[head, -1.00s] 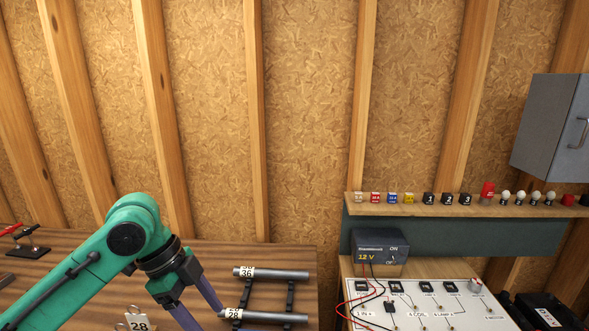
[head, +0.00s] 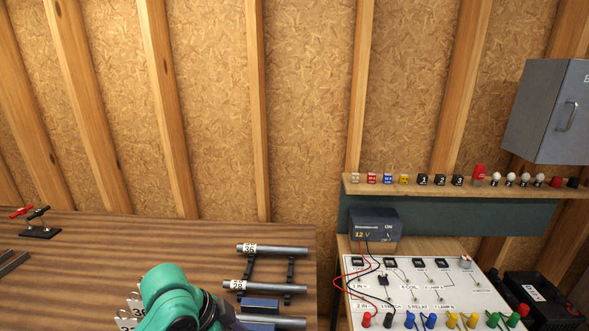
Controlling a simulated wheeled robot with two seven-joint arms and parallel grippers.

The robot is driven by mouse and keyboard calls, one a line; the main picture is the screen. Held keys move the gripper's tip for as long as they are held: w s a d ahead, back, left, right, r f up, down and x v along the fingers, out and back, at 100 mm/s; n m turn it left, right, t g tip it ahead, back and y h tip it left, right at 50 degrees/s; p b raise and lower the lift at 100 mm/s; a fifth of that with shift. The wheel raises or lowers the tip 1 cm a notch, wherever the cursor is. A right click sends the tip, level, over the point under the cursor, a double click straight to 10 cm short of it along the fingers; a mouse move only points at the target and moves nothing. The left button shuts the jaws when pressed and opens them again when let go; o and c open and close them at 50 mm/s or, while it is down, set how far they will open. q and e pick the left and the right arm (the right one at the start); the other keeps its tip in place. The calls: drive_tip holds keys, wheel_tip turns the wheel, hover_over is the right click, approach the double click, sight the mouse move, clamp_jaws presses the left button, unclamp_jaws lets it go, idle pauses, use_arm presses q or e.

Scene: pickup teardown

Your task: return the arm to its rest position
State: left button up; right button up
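My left arm (head: 170,295) is green and shows low in the head view, at the front of the wooden bench (head: 150,235). Its wrist and dark blue parts are at the bottom edge. The fingertips are not clearly seen, so whether they are open or shut cannot be told. Just right of it, grey tubes marked 36 (head: 280,249) and 28 (head: 275,287) lie across a dark rack (head: 249,269). A third tube (head: 280,322) lies nearer. A blue block-like part (head: 262,303) shows between the nearer tubes. My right gripper is out of view.
A 12 V supply (head: 375,225) stands behind a white circuit board (head: 425,275) with coloured terminals. A shelf (head: 400,190) with small blocks and bulbs is above. A grey cabinet (head: 540,110) hangs at right. A red-and-black clip stand (head: 38,228) is at far left. The bench's middle is clear.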

use_arm(q)
drive_tip(key=s+a+f+n+t+y, duration=0.2)
drive_tip(key=s+a+f+n+y, duration=0.3)
drive_tip(key=s+a+f+n, duration=0.65)
wheel_tip(320, 180, down, 25)
drive_tip(key=s+g+b, duration=0.2)
drive_tip(key=b, duration=0.3)
drive_tip(key=s+a+f+b, duration=0.2)
drive_tip(key=s+f, duration=0.7)
drive_tip(key=f, duration=0.2)
drive_tip(key=s+a+f+g+b, duration=0.1)
drive_tip(key=s+f+b, duration=0.2)
drive_tip(key=s+f, duration=0.5)
wheel_tip(320, 180, down, 3)
drive_tip(key=shift+s+a+r, duration=0.1)
drive_tip(key=shift+s+a, duration=0.3)
